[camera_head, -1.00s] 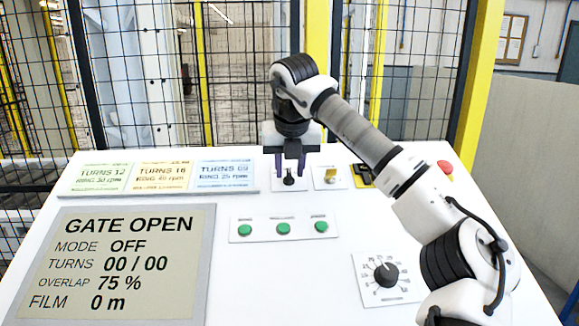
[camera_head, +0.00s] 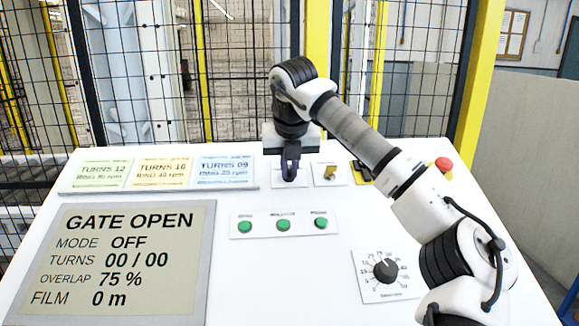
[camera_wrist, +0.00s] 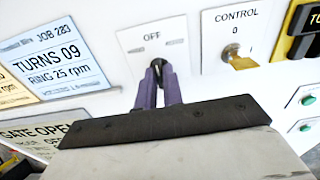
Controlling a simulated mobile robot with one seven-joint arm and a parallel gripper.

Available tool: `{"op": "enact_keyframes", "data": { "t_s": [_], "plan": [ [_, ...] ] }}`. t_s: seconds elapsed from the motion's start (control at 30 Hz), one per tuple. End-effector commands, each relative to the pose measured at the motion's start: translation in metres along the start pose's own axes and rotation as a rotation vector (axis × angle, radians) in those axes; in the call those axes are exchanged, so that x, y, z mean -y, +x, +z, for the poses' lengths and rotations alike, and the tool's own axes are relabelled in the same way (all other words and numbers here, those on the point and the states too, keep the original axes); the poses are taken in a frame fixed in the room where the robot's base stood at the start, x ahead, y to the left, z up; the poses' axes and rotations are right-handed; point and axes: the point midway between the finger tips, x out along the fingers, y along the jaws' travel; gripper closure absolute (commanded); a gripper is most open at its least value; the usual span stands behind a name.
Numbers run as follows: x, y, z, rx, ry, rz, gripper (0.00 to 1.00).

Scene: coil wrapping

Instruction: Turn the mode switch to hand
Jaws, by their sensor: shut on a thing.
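The mode switch is a small black knob (camera_wrist: 157,63) on a white plate (camera_wrist: 135,42) marked OFF in the wrist view. My gripper (camera_wrist: 158,72) is shut on this knob, with its purple fingers on either side of it. In the head view my gripper (camera_head: 290,170) points down at the switch plate (camera_head: 279,183) and hides most of the knob. The display (camera_head: 128,262) reads GATE OPEN, MODE OFF, TURNS 00 / 00, OVERLAP 75 %, FILM 0 m.
A control key switch (camera_wrist: 242,62) sits right of the mode switch. Job cards (camera_head: 225,172) lie to its left. Green buttons (camera_head: 283,224), a black dial (camera_head: 386,270) and a red emergency button (camera_head: 443,164) are on the panel. Wire fencing stands behind.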

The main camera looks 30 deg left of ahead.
Motion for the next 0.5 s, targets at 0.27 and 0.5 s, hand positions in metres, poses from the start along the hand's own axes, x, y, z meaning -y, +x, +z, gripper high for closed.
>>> {"op": "enact_keyframes", "data": {
  "t_s": [0.27, 0.5],
  "plan": [
    [0.0011, -0.0029, 0.0013, 0.002, -0.122, -0.007, 1.00],
    [0.0010, -0.0036, 0.0016, 0.002, -0.321, -0.014, 1.00]
  ]
}}
